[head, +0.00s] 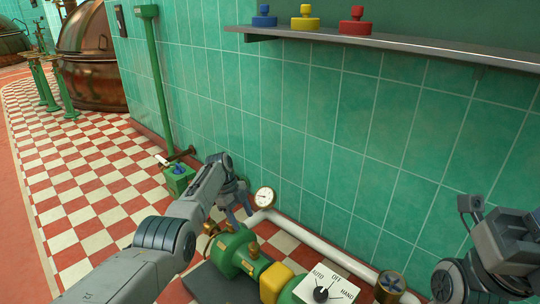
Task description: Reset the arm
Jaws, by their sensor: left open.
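My left arm reaches in from the lower left. Its gripper (239,212) is open, with its fingers pointing down above the pipework near the foot of the green tiled wall. I see nothing between its fingers. A round white gauge (265,197) stands just right of the fingers. Below is a green pump-like body (232,250) with brass fittings. Parts of my right arm show at the lower right edge; I cannot make out its fingers there.
A selector panel (340,292) reads AUTO, OFF and HAND, beside a yellow block (275,281). A copper kettle (92,60) stands far left. The checkered floor (90,190) is mostly clear.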

